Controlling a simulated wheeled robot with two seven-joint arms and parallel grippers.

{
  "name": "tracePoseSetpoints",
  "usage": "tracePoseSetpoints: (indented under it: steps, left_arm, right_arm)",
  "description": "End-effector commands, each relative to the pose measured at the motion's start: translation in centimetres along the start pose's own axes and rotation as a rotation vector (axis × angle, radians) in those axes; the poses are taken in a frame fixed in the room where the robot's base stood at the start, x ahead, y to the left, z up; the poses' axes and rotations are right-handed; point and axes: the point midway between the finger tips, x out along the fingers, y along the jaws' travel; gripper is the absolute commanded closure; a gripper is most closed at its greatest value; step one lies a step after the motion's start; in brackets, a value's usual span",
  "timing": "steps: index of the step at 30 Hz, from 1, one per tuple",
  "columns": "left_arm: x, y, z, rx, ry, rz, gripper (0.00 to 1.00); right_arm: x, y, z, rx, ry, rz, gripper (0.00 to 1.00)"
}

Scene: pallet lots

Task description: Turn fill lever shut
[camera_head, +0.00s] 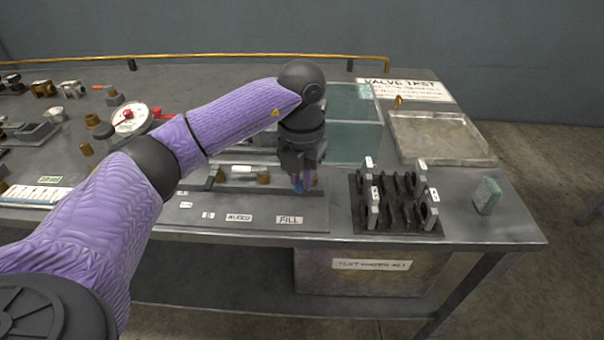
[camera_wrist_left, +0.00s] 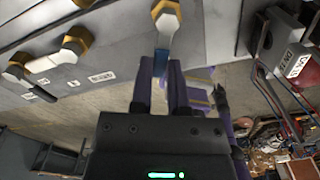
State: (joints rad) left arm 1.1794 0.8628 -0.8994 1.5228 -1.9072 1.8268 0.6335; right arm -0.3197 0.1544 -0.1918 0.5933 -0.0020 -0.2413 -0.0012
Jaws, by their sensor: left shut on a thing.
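My left gripper (camera_head: 300,185) reaches down over the valve panel (camera_head: 262,222), just behind the FILL label (camera_head: 289,220). In the left wrist view its fingers (camera_wrist_left: 161,72) are closed around the blue end of the fill lever (camera_wrist_left: 165,40). The lever's pale arm runs from a brass hex fitting (camera_wrist_left: 166,8) to between the fingertips. In the head view the fingers hide most of the lever, and only a bit of blue shows. My right gripper is in neither view.
A white-handled lever (camera_head: 242,170) lies to the left, by the BLEED label (camera_head: 238,217). A dark rack (camera_head: 400,228) with upright parts stands close to the right. Behind are a clear tank (camera_head: 355,130) and a metal tray (camera_head: 440,150). A green sponge (camera_head: 487,196) lies near the right edge.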

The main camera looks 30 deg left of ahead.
Motion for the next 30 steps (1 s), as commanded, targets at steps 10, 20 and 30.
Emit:
tracePoseSetpoints:
  steps: [10,20,30]
  left_arm:
    - [-0.2,0.9,0.1,0.207,-0.001,0.000,1.00]
    - [-0.2,2.0,0.5,0.520,-0.001,0.000,1.00]
    - [-0.1,3.0,1.3,0.829,-0.001,0.001,1.00]
  right_arm:
    - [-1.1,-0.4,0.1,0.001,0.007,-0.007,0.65]
    - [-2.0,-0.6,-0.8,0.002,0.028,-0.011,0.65]
    - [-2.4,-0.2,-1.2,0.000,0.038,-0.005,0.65]
